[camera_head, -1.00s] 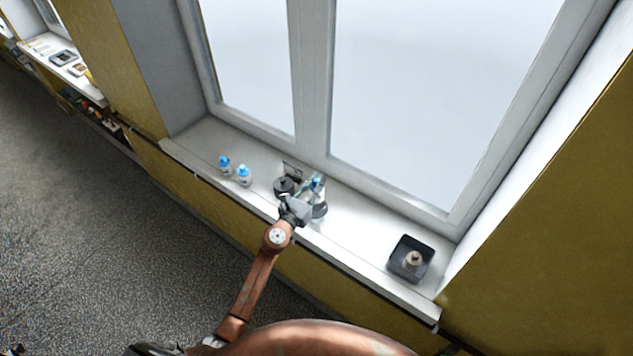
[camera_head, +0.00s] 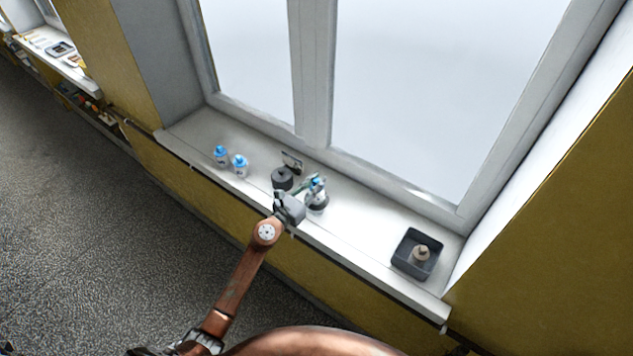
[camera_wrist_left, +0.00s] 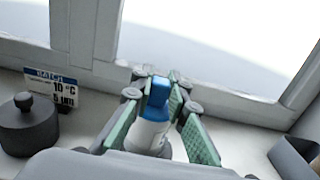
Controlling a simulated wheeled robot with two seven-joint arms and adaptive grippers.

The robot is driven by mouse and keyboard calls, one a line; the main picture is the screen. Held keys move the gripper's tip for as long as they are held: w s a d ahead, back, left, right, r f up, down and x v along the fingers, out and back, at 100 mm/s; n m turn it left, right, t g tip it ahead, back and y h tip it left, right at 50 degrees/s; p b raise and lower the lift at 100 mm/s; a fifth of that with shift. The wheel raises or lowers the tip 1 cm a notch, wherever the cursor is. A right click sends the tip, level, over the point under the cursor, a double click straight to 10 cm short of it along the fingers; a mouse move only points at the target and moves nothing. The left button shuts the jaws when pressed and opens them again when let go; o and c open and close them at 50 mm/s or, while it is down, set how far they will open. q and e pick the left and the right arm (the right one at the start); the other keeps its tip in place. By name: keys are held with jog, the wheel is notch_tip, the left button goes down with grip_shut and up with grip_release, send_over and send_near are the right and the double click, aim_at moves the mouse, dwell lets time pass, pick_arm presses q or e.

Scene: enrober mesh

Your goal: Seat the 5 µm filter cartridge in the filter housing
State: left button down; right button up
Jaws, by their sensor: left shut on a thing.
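My left gripper (camera_head: 314,186) is shut on a filter cartridge with a white body and blue top (camera_wrist_left: 155,112), seen upright between the green finger pads in the left wrist view. In the head view, the held cartridge is over a grey round vessel (camera_head: 317,206), which looks like the filter housing. Its lower end is hidden, so I cannot tell whether it is inside. Two similar blue-topped cartridges stand to the left, one outer (camera_head: 221,156) and one inner (camera_head: 240,167). My right gripper is not in view.
A dark knobbed cylinder (camera_head: 282,179) stands left of the vessel. Behind it is a small sign (camera_wrist_left: 52,88) reading 10 °C and 5 µm. A dark tray (camera_head: 401,263) with a small beige knobbed part (camera_head: 421,253) is at the right. The sill between is clear; its front edge drops off.

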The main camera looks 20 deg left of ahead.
pick_arm(q)
jog(key=c, duration=1.9)
grip_release()
jog(key=shift+o, duration=0.5)
notch_tip(320, 180, up, 7)
jog(key=p, duration=0.7)
jog(key=shift+r, duration=0.15)
